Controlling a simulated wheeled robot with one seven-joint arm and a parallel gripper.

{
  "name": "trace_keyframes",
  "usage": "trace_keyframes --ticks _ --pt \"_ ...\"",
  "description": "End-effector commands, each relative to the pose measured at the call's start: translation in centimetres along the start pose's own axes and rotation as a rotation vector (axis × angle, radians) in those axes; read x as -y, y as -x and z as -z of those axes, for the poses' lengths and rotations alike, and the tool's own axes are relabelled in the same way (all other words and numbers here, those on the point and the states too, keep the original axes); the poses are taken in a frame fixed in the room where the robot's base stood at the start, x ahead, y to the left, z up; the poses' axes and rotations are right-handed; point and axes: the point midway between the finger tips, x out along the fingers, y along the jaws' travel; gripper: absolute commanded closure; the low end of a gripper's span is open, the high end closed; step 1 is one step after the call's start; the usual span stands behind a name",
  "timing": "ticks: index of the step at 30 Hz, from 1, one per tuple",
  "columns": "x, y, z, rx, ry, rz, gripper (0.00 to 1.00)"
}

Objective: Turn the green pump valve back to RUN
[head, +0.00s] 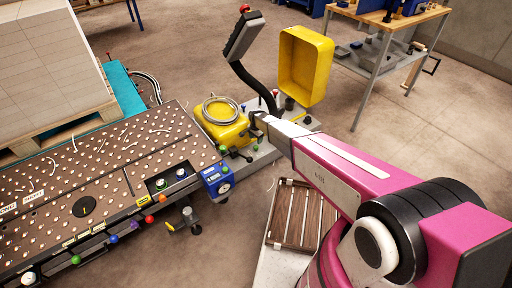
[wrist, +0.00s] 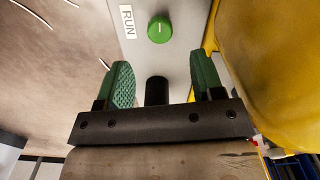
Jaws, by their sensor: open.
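The green pump valve (wrist: 159,30) is a round knob on a pale grey panel, at the top middle of the wrist view. A short white mark on its face runs roughly up and down in that picture. A white RUN label (wrist: 127,21) with sideways lettering sits just left of the knob. My gripper (wrist: 164,76) is open and empty, its two green pads wide apart. The knob shows beyond the fingertips, between their lines and apart from both. In the head view my gripper (head: 257,120) is small and partly hidden at the yellow pump.
A yellow pump body (head: 222,128) with a coiled hose stands beside the panel, and an upright yellow cover (head: 305,66) stands behind. A black lever with a grey head (head: 243,36) rises close by. The perforated table (head: 110,170) fills the left. Open floor lies right.

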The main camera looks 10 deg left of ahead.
Motion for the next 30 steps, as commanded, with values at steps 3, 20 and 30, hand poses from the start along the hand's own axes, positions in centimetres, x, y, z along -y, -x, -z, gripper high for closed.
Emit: trace_keyframes --ticks 3,20,30 --pt "0.1 -2.3 0.1 0.001 0.0 -0.002 0.39" --pt "0.0 -7.2 0.0 0.0 0.001 0.0 0.39" --pt "0.0 -7.2 0.0 0.0 0.001 0.0 0.88"
